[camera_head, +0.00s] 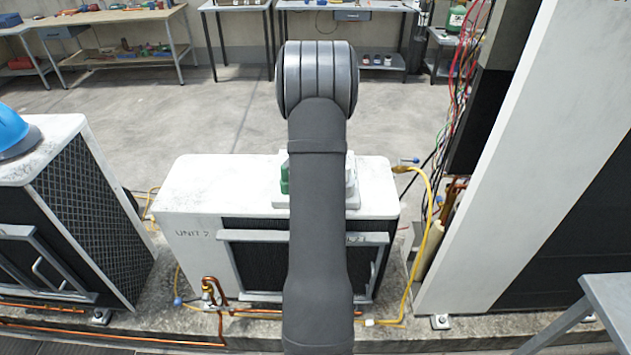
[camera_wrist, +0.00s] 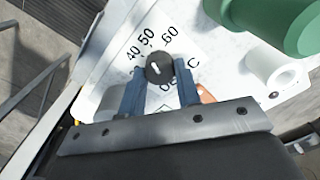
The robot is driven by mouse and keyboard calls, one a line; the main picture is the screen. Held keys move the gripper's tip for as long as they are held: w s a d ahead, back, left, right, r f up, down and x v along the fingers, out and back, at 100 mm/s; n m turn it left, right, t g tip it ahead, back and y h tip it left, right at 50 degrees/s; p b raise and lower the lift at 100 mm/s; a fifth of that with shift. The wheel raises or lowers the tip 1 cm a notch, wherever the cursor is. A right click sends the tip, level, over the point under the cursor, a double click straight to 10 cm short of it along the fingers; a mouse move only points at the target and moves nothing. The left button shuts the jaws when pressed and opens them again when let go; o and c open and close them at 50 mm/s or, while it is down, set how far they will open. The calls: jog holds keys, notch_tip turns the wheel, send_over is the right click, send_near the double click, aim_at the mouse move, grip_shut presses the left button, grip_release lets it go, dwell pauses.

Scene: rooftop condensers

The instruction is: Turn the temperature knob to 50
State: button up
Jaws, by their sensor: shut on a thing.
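In the wrist view a round dark knob (camera_wrist: 160,68) with a short white mark sits on a white dial plate (camera_wrist: 112,48). The plate is printed with 40, 50 and 60 on the side away from my gripper, and a C at the right. My gripper (camera_wrist: 158,78) is shut on the knob, one blue finger on each side. The white mark is small, and I cannot tell exactly which number it points at. The fingers cover part of the scale. In the head view my arm hides the knob and gripper above the white condenser (camera_head: 215,180) marked UNIT 2.
A green cylinder (camera_wrist: 275,18) and a white roll-like piece (camera_wrist: 270,68) stand close to the right of the dial. A yellow hose (camera_head: 428,235) and copper pipes (camera_head: 215,292) run around the condenser. A blue helmet (camera_head: 12,130) rests on the left unit.

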dwell(0.3)
jog(key=o, duration=1)
notch_tip(320, 180, up, 17)
jog(key=shift+r, duration=0.2)
jog(key=shift+f, duration=0.1)
notch_tip(320, 180, down, 17)
jog(key=shift+f, duration=0.15)
dwell(0.5)
